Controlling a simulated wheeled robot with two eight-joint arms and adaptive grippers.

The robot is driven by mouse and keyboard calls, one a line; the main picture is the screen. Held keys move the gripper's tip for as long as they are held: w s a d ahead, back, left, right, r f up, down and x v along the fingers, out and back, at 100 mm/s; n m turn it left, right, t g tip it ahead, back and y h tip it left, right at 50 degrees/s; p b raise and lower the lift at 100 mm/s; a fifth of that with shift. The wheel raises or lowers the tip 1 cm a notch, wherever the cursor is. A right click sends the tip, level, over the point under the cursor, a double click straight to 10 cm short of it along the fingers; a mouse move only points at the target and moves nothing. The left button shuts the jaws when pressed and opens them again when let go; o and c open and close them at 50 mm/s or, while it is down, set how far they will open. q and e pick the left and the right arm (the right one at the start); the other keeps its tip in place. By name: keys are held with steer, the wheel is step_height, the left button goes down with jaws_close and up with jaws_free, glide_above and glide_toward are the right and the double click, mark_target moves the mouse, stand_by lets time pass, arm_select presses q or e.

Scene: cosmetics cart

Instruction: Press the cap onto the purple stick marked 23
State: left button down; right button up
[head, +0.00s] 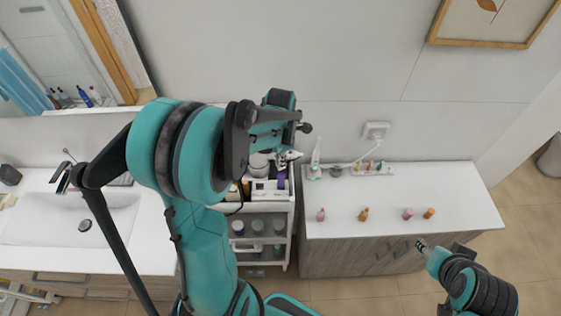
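A small purple item (281,181) stands at the right end of the white cart's (270,207) top, just below my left gripper. It may be the purple stick, but no number 23 is legible. My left gripper (288,158) is over the back right of the cart top. Its fingers are small and overlap pale items, so I cannot tell whether it is open or holds something. I cannot make out a separate cap. My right gripper (421,244) is at the front edge of the right counter, away from the cart; its fingers are too small to read.
Small pink (320,214) and orange (363,214) items, with another pink (408,213) and orange one (429,213), stand along the right counter (450,195). A white toothbrush-like item (315,160) and a white strip (372,169) are behind. A sink (70,220) is left.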

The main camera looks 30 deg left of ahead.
mark_target(280, 175)
arm_select(q)
steer(key=shift+f+b, duration=2.15)
steer(key=shift+f, duration=0.35)
steer(key=shift+r, duration=0.1)
steer(key=shift+r+p, duration=2.45)
steer(key=shift+r, duration=1)
steer(key=s+d+f+m+t+b, duration=0.3)
steer(key=s+d+f+m+b, duration=0.2)
steer(key=f+m+b, duration=0.4)
steer(key=s+d+f+m+t+b, duration=0.4)
steer(key=f+m+b, duration=0.4)
steer(key=m+b, duration=1)
steer(key=s+d+m, duration=0.1)
steer(key=s+m, duration=0.1)
steer(key=shift+d+f+m, duration=0.3)
steer(key=shift+d+f, duration=0.1)
